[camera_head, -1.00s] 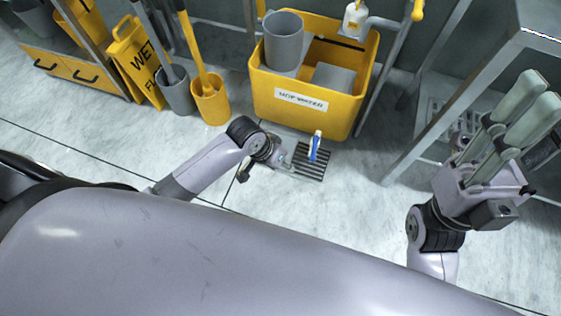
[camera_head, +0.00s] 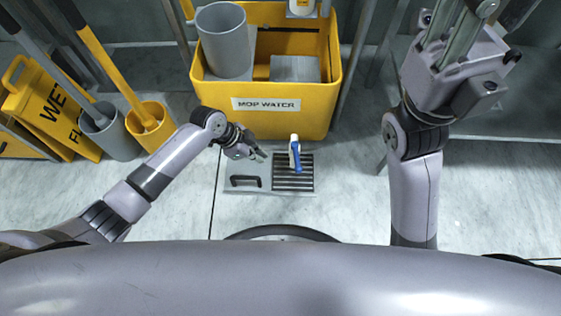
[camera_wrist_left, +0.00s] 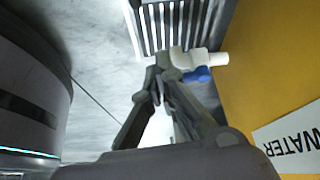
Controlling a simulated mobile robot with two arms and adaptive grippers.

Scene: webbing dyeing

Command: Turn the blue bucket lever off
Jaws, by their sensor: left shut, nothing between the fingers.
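The blue lever (camera_head: 295,153), a small blue-and-white piece, stands up over the dark slatted grate in front of the yellow bucket (camera_head: 275,120) labelled MOP WATER. In the left wrist view the lever (camera_wrist_left: 199,72) shows its white arm and a blue part just right of my fingertips. My left gripper (camera_head: 259,155) is shut and empty, low and just left of the lever; its fingertips (camera_wrist_left: 164,62) also show in the left wrist view. I cannot tell whether they touch the lever. My right gripper (camera_head: 462,22) is raised at upper right, its fingertips cut off by the frame.
A floor panel with a black handle (camera_head: 245,181) lies beside the slatted grate (camera_head: 293,181). Grey (camera_head: 117,139) and yellow (camera_head: 151,125) pails and a yellow wet-floor sign (camera_head: 50,105) stand at left. A grey cylinder (camera_head: 224,45) stands in the bucket.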

